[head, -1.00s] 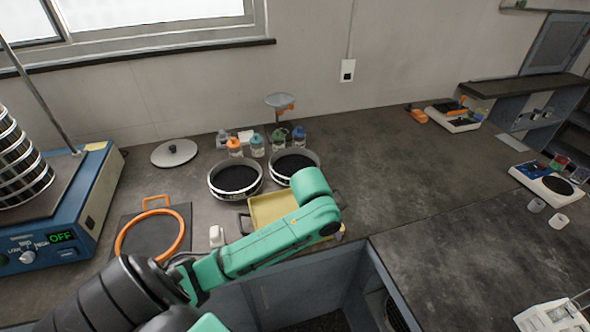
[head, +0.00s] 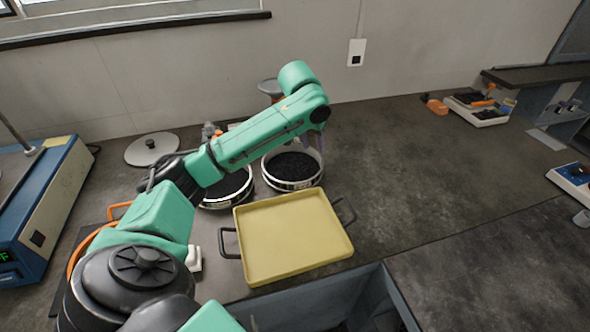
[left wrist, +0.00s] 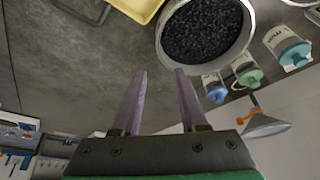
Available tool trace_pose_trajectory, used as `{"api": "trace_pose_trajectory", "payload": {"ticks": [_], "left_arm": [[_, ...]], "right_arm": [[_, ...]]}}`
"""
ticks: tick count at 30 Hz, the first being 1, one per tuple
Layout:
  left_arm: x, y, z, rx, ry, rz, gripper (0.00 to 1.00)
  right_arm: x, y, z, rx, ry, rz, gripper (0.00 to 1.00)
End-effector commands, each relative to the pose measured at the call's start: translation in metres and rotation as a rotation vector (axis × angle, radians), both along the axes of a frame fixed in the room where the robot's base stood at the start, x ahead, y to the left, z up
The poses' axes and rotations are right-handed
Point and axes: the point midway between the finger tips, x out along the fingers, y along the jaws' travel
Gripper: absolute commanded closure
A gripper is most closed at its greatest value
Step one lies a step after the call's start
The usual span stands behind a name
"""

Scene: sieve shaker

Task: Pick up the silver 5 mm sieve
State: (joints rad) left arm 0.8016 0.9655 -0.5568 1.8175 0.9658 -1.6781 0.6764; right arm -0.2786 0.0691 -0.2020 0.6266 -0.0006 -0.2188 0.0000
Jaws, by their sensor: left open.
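Two round silver sieves with dark granules stand side by side behind the tray: the right sieve (head: 292,185) and the left sieve (head: 226,203), which my arm partly covers. I cannot read their labels to tell which is 5 mm. My left gripper (head: 318,142) is open, fingers down, at the right sieve's right rim in the head view; the tips are hard to see there. In the left wrist view, the open gripper (left wrist: 160,74) has nothing between its fingers, and a granule-filled sieve (left wrist: 210,68) lies just past the right finger. My right gripper is not in view.
A yellow tray (head: 292,238) with dark handles stands in front of the sieves. Capped bottles (left wrist: 287,52) and a funnel (left wrist: 266,124) are behind them. A round lid (head: 152,149) and blue shaker (head: 40,205) are left. The counter right of the sieves is clear.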

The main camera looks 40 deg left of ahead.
Motion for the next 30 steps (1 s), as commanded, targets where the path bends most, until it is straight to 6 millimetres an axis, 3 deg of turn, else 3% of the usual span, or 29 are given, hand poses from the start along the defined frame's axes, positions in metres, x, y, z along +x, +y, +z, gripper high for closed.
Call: {"api": "trace_pose_trajectory", "payload": {"ticks": [1,3,7,9,15,27,30], "left_arm": [[0.000,0.000,-0.014,0.000,-0.001,0.000,0.57],[0.000,0.000,-0.019,0.000,-0.001,0.000,0.57],[0.005,0.001,-0.030,-0.001,0.001,0.002,0.57],[0.010,0.002,-0.044,-0.001,0.004,0.002,0.57],[0.029,0.004,-0.090,-0.001,0.001,0.001,0.57],[0.053,0.005,-0.148,0.001,-0.001,-0.001,0.57],[0.054,0.006,-0.152,0.002,-0.002,-0.001,0.57]], "right_arm": [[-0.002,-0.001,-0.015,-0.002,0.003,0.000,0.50],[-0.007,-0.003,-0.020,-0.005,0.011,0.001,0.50],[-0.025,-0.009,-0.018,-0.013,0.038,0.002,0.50],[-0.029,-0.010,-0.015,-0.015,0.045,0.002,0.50],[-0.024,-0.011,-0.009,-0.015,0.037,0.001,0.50],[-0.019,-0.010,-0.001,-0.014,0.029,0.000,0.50],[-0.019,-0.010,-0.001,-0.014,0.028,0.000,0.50]]}}
